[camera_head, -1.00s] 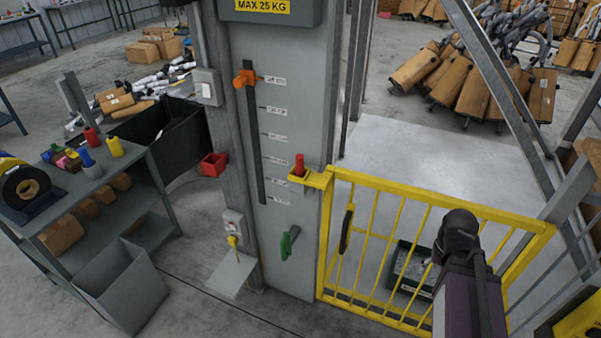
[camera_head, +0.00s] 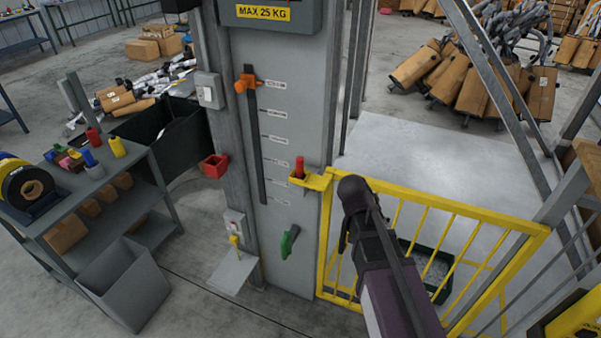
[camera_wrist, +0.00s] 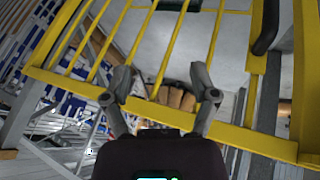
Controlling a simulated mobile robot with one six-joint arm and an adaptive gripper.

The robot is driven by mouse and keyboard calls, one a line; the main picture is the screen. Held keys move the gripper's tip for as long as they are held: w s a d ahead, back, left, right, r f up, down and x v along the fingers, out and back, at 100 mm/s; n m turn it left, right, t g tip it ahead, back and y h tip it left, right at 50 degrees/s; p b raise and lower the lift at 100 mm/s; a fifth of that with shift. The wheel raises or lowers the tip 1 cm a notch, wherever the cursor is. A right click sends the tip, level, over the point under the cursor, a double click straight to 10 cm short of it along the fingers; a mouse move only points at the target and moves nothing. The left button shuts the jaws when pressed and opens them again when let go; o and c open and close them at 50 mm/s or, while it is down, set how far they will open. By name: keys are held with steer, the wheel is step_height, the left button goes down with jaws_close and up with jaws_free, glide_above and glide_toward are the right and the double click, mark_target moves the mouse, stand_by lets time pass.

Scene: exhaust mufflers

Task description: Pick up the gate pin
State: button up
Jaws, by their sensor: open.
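The gate pin (camera_head: 299,166) has a red grip and stands upright in the yellow latch bracket (camera_head: 312,181) at the top left corner of the yellow gate (camera_head: 450,207). My gripper (camera_wrist: 162,85) is open and empty in the wrist view, its two grey fingers spread in front of the gate's yellow bars. In the head view, my dark wrist (camera_head: 356,192) is right of the pin and apart from it, in front of the gate. The fingers are not clear there. I cannot make out the pin in the wrist view.
A grey column carries an orange lever (camera_head: 245,80), a green handle (camera_head: 289,241) and a red holder (camera_head: 214,166). A dark green crate (camera_head: 437,270) lies behind the gate. A grey shelf (camera_head: 150,238) with small coloured items stands at the left.

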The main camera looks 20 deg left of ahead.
steer(key=a+r+t+p, duration=0.1)
steer(key=a+r+t, duration=0.15)
steer(key=a, duration=0.55)
steer(key=a+r+t+p, duration=0.15)
steer(key=a+r, duration=0.25)
steer(key=a, duration=0.5)
steer(key=m+t, duration=0.1)
steer(key=t, duration=0.4)
glide_toward(297, 167)
steer(key=s+r, duration=0.2)
steer(key=shift+a+f+y, duration=0.25)
steer(key=shift+a+y, duration=0.05)
steer(key=b+x, duration=0.2)
steer(key=x, duration=0.5)
steer(key=shift+f+b, duration=0.2)
steer(key=shift+b, duration=0.1)
steer(key=shift+w+d+f, duration=0.15)
steer(key=shift+w+d, duration=0.1)
steer(key=shift+w, duration=0.35)
steer(key=shift+b+x, duration=1.15)
steer(key=shift+x, duration=1.45)
steer(key=shift+d, duration=0.15)
